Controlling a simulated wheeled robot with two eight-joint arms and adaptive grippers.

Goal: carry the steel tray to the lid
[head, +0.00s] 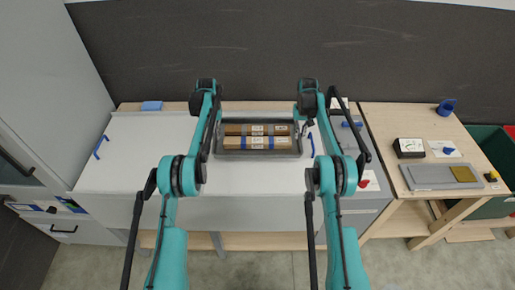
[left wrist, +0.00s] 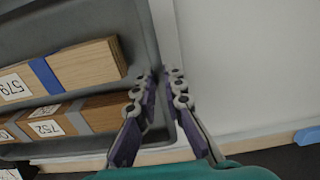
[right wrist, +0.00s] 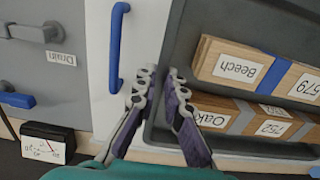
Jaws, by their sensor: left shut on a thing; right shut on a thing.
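The grey steel tray (head: 258,156) sits on or just above the white top, which I take as the lid (head: 150,150); I cannot tell if it touches. Wooden blocks labelled Beech and Oak (right wrist: 235,68) lie in the tray. My left gripper (left wrist: 172,80) is shut on one end wall of the tray, with a finger on each side of it. My right gripper (right wrist: 161,80) is shut on the opposite end wall in the same way. Blue handles stand at the lid's left (head: 101,146) and right (head: 311,145), the right one close beside the tray.
A wooden bench (head: 400,125) at the right bears a grey plate (head: 428,177) and small items. The lid's left half is clear. A dark wall stands behind.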

